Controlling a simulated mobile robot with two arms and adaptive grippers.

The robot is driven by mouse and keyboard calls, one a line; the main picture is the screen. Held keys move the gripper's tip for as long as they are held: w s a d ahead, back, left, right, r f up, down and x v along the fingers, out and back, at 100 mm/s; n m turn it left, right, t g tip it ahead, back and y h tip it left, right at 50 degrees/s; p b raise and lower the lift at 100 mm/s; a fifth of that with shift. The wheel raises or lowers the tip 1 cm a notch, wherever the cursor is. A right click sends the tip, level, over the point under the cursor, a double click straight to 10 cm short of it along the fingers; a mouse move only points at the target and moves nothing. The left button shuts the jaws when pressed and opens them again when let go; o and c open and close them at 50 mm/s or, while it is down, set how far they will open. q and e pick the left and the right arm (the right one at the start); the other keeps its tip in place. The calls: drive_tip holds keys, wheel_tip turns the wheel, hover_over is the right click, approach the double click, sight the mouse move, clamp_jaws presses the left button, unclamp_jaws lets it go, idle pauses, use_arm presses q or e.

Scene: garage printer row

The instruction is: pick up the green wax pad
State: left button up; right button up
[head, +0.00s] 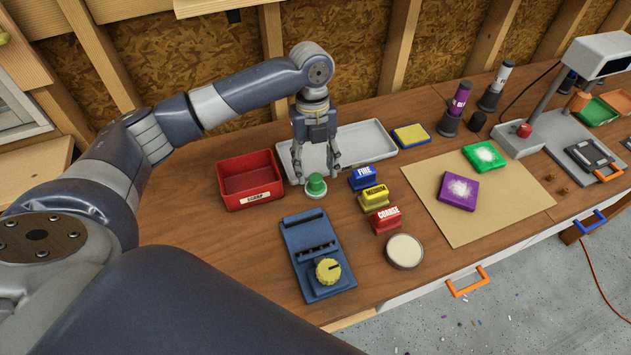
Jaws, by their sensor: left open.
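A small round green piece with a raised top on a pale base, which looks like the green wax pad (316,187), sits upright on the wooden bench in front of the grey tray. My left gripper (316,175) points down right over it. Its two fingers are open, one to each side of the green top. I cannot tell whether the fingertips touch it. My right gripper is not in view.
A red bin (249,180) stands close left, the grey tray (355,150) behind. Blue, yellow and red labelled blocks (374,198) stand just right. A blue fixture with a yellow knob (318,257) and a round pale dish (404,251) are in front. Brown paper (510,215) carries a purple block (458,191).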

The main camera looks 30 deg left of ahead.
sight(316, 177)
use_arm(q)
drive_tip(key=f+p, duration=0.1)
drive_tip(key=f, duration=0.1)
drive_tip(key=f+p, duration=0.1)
drive_tip(key=f, duration=0.1)
drive_tip(key=shift+w+a+f, duration=0.15)
drive_tip(key=shift+w+f, duration=0.05)
drive_tip(key=shift+f, duration=0.6)
drive_tip(key=c, duration=1.1)
drive_tip(key=shift+r, duration=0.45)
wheel_tip(316, 177, up, 8)
drive_tip(key=shift+r+b, duration=0.25)
drive_tip(key=shift+b, duration=0.95)
drive_tip(key=shift+r, duration=0.35)
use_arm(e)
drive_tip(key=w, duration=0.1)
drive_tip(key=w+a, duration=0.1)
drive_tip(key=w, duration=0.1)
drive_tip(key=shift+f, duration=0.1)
